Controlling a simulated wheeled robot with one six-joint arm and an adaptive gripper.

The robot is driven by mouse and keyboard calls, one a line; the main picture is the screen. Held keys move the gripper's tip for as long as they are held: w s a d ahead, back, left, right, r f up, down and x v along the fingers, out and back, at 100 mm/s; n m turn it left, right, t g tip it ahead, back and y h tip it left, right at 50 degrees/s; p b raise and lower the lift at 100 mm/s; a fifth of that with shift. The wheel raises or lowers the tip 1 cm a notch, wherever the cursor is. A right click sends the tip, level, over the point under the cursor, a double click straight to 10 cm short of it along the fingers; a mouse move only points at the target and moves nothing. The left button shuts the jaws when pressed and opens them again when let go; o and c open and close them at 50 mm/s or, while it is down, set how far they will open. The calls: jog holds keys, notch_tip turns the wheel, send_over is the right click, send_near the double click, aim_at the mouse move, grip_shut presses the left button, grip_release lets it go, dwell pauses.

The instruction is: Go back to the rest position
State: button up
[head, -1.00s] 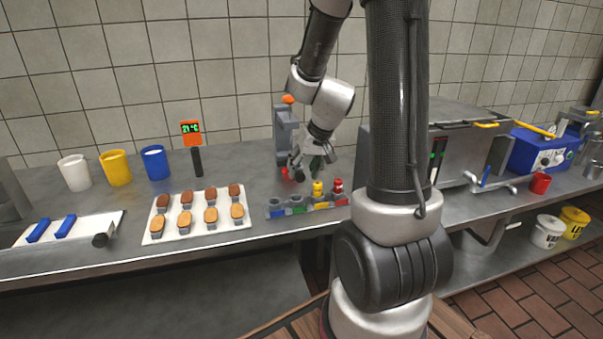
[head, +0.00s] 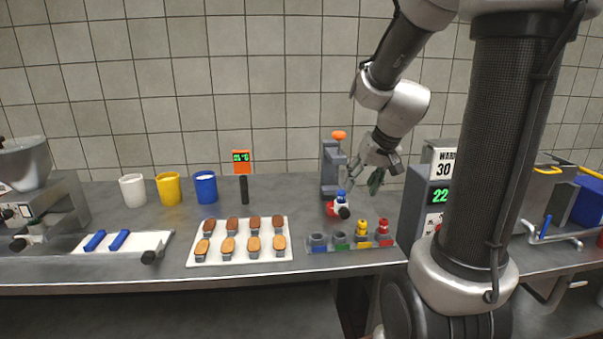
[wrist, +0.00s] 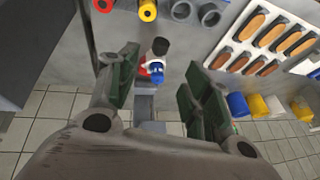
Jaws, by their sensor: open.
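My gripper (head: 377,180) is raised above the counter, to the right of a grey stand with an orange knob (head: 331,170). In the wrist view my gripper (wrist: 160,80) has its two dark green finger pads wide apart, with nothing held. A small piece with a blue, white and black body (head: 342,204) sits at the foot of the stand, beside a red part. In the wrist view this piece (wrist: 158,56) shows in the gap between the fingers, apart from them.
A rack (head: 352,246) with several coloured holders stands in front of the stand. A white tray (head: 240,262) of sandwich pieces lies left of it. White, yellow and blue cups (head: 206,187) stand behind. A timer box (head: 437,190) is close on the gripper's right.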

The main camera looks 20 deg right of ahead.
jog(key=s+a+r+n, duration=0.1)
jog(key=s+a+r, duration=0.2)
jog(key=s, duration=0.5)
jog(key=s+a+r+n, duration=0.2)
jog(key=s+a+r, duration=0.1)
jog(key=s, duration=0.6)
jog(key=shift+s+r+n+g+h, duration=0.2)
jog(key=shift+r+n+g+h, duration=0.15)
jog(key=shift+r, duration=0.25)
